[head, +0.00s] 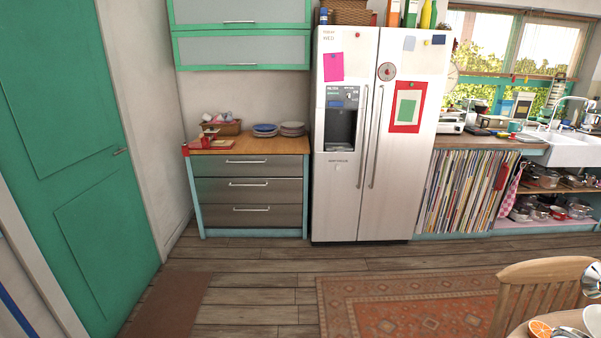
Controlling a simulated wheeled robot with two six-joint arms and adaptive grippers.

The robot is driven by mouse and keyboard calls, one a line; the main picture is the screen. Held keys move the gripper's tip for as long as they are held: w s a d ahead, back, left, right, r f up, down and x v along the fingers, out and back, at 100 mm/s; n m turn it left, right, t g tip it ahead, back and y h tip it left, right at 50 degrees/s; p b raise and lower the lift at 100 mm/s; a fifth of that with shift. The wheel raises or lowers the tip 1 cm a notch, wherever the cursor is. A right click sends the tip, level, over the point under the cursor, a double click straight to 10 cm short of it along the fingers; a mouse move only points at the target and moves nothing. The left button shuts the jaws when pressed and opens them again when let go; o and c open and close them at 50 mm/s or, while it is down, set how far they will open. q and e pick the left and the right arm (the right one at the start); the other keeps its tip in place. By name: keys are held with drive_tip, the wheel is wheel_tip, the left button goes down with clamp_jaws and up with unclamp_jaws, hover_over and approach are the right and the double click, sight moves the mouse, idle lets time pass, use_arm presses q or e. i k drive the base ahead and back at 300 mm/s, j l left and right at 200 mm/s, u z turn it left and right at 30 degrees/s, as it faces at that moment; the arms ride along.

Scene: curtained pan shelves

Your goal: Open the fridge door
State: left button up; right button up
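The fridge (335,195) is a tall white double-door unit against the far wall, some distance across the floor. Both of its doors look shut. Its left door has a water dispenser (341,128) and a pink note (333,67). Its right door (400,165) carries a red-framed green card (407,106) and a round magnet. Two long vertical handles, the left handle (362,135) and the right handle (376,137), stand side by side at the middle seam. Neither of my grippers can be made out in the head view.
A drawer cabinet (250,190) with plates stands left of the fridge, a striped curtain (463,190) right of it. A patterned rug (410,305) lies in front. A wooden chair (535,290) and table edge are at lower right. Wooden floor (250,296) is clear ahead.

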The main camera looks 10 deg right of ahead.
sight(407, 103)
drive_tip(key=i+l+z, duration=0.1)
drive_tip(key=i+z, duration=0.25)
drive_tip(key=i, duration=0.65)
drive_tip(key=i+j+z, duration=0.3)
drive_tip(key=i, duration=0.65)
drive_tip(key=l, duration=0.1)
